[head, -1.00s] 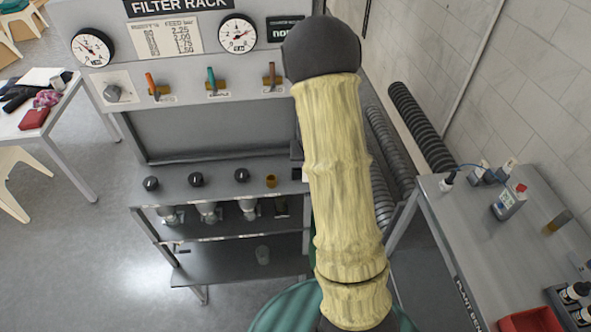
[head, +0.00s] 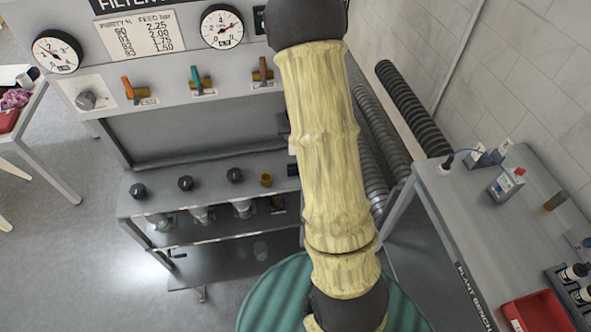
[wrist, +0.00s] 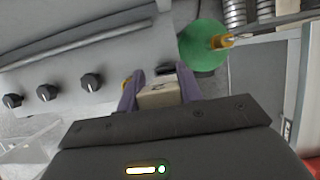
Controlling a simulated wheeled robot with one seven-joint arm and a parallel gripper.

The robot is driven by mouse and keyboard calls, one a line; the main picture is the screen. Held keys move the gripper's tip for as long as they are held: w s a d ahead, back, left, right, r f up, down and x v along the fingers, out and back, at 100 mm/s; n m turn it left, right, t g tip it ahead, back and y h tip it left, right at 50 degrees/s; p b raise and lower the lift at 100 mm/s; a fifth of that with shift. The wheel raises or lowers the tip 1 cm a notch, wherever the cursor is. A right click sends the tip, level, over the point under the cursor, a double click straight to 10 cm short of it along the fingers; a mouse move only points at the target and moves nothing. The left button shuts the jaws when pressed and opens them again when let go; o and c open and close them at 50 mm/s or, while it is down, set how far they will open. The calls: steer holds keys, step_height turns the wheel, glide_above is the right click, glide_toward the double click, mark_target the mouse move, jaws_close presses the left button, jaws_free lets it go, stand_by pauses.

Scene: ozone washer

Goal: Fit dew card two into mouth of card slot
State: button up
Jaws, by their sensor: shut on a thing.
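My gripper (wrist: 160,92) shows in the wrist view with its two purple fingers shut on a pale beige block-like piece (wrist: 160,96), which I take to be dew card two. Its markings are too small to read. In the head view my arm hides the gripper and the card. A small dark fitting (wrist: 165,69), possibly the card slot, lies just beyond the fingers in the wrist view. In the head view a dark fitting (head: 293,169) sits at the right end of the rack's shelf, partly behind my arm. Its mouth cannot be made out.
Coloured levers (head: 200,83) and gauges stand above. At right is a plant bench (head: 440,190) with bottles and a red tray (head: 540,312). Ribbed hoses (head: 415,110) run between.

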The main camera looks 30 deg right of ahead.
steer(key=shift+s+a+f+b, duration=0.1)
steer(key=shift+s+f+b, duration=0.05)
steer(key=shift+f+b, duration=0.2)
steer(key=f+b, duration=0.5)
steer(key=shift+w+f, duration=0.2)
steer(key=shift+f, duration=0.1)
step_height(320, 180, down, 4)
steer(key=b, duration=0.4)
steer(key=shift+r, duration=0.15)
steer(key=o, duration=1)
